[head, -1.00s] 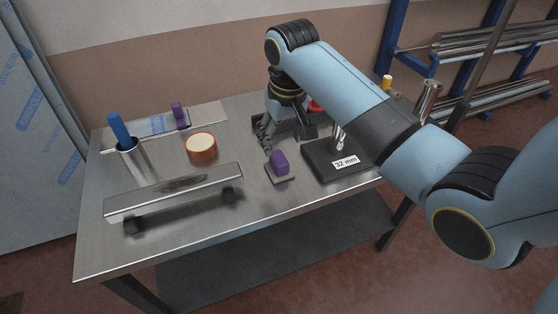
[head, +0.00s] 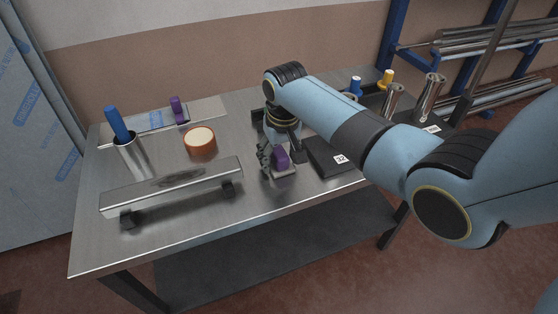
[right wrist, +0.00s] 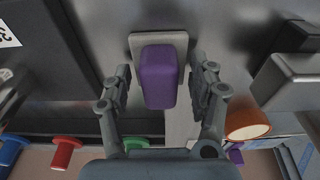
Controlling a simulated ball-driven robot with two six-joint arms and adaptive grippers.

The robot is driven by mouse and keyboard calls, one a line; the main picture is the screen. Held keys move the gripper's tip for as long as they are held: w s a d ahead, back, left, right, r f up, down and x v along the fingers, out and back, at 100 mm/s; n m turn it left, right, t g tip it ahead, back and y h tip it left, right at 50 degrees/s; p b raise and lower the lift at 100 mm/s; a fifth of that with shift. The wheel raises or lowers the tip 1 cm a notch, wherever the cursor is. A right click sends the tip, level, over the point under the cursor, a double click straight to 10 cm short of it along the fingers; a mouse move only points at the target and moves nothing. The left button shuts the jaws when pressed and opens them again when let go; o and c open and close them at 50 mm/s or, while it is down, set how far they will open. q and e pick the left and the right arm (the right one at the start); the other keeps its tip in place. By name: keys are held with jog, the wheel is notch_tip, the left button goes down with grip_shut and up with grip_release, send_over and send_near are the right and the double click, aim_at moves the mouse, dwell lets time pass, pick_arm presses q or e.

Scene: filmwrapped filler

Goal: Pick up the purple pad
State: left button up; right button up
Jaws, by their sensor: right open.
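The purple pad (head: 281,158) is a small block standing on a thin grey plate (head: 284,175) near the front middle of the metal table. My right gripper (head: 278,157) is lowered at the pad, with fingers to either side of it. In the right wrist view the purple pad (right wrist: 158,76) lies between the two open fingers of my right gripper (right wrist: 162,88), with a gap on each side. The grey plate (right wrist: 143,42) shows past the pad's far end. My left gripper is in neither view.
A dark block with a label (head: 333,157) stands close on the right. A long metal bar on black feet (head: 175,188) lies to the left.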

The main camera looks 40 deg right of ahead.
aim_at(279, 151)
jog(key=c, duration=1)
notch_tip(279, 151, up, 10)
jog(key=shift+r+p, duration=0.1)
jog(key=shift+p, duration=0.75)
jog(key=shift+c, duration=0.2)
